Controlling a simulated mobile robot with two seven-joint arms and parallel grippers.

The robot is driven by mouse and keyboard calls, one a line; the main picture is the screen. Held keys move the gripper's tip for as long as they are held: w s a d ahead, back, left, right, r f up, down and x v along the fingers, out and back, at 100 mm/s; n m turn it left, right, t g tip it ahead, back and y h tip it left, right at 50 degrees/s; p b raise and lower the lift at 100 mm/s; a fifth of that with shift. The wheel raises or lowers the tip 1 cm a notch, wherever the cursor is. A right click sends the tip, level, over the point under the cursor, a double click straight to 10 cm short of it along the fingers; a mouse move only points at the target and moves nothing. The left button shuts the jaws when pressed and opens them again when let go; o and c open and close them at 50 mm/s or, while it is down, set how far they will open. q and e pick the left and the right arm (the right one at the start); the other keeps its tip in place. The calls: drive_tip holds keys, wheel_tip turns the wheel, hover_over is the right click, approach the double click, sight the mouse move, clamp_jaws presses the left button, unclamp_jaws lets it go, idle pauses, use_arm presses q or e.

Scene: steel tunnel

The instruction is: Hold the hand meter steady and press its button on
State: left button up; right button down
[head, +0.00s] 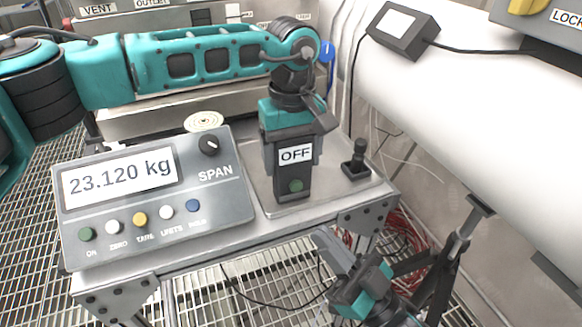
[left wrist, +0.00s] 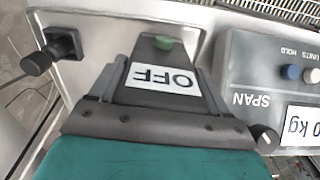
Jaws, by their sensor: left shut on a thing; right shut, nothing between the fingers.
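My left gripper (head: 291,139) is shut on the meter from above. My right gripper (head: 331,241) is shut and empty, below and to the right of the meter, in front of the bench edge. It is apart from the button.
A weighing indicator (head: 232,206) reading 23.120 kg stands left of the meter on the steel bench (head: 262,255). A black knob on a square base (head: 356,161) stands to the right. A large white pipe (head: 450,110) runs along the right side. Cables hang behind.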

approach(286, 175)
drive_tip(key=shift+s+x, duration=0.2)
drive_tip(key=shift+x, duration=1.65)
drive_tip(key=shift+w+r, duration=0.1)
drive_tip(key=shift+r, duration=0.05)
idle(0.5)
drive_tip(key=shift+w+a, duration=0.2)
drive_tip(key=shift+w, duration=0.1)
drive_tip(key=shift+s+d, duration=0.1)
drive_tip(key=shift+s, duration=0.25)
idle(0.4)
drive_tip(key=s+d, duration=0.2)
drive_tip(key=s, duration=0.3)
drive_tip(key=shift+s, duration=0.35)
